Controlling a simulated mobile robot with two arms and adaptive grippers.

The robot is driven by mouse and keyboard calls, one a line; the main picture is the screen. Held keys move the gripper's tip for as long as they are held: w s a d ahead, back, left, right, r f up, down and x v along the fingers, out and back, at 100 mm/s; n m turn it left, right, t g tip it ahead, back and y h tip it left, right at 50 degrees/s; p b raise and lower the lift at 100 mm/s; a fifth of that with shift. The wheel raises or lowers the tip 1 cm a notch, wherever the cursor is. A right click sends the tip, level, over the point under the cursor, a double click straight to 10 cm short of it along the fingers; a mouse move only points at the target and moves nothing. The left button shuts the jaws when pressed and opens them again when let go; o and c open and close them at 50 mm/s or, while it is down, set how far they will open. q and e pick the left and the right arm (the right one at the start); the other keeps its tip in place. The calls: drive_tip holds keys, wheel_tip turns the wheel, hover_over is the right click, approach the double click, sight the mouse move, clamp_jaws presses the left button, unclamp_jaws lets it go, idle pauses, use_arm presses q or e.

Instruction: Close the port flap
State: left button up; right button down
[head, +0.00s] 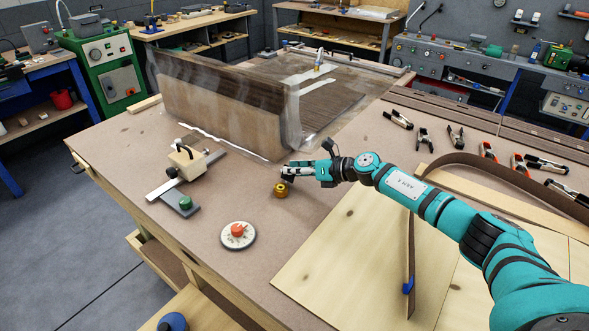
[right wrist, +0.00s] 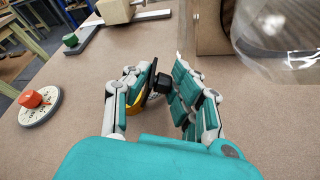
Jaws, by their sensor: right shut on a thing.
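A small brass port (head: 281,190) stands on the brown bench top. In the right wrist view its yellow body (right wrist: 134,106) is partly hidden behind a finger. A black flap with a knob (right wrist: 158,84) stands tilted up at the port, between the fingers of my right gripper (right wrist: 163,90). The right gripper is shut on the flap. In the head view the right gripper (head: 287,174) is right above the port and hides most of the flap. My left gripper is not in view.
A clear bag (head: 292,115) around a curved wood panel (head: 220,95) lies behind the port. A round dial with an orange knob (head: 238,235) sits in front left. A clamp-like tool with a green knob (head: 186,203) lies left. Several spring clamps (head: 424,137) lie at right.

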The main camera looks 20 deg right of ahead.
drive_tip(key=shift+s+r+n+h+p, duration=0.15)
drive_tip(key=shift+r+n+h+p, duration=0.4)
drive_tip(key=shift+n+p, duration=0.45)
drive_tip(key=n+h+p, duration=0.1)
drive_tip(key=p, duration=0.1)
drive_tip(key=a+t+p, duration=0.1)
drive_tip(key=p, duration=0.1)
drive_tip(key=shift+s+r+n+h+p, duration=0.2)
drive_tip(key=shift+r+n+h+p, duration=0.05)
drive_tip(key=shift+n+h+p, duration=0.15)
drive_tip(key=shift+f+n+t+p, duration=0.1)
drive_tip(key=shift+n+t+p, duration=0.2)
drive_tip(key=shift+p, duration=0.35)
drive_tip(key=c, duration=1.4)
unclamp_jaws()
drive_tip(key=shift+o, duration=0.6)
drive_tip(key=shift+s+f, duration=0.1)
drive_tip(key=shift+f, duration=0.05)
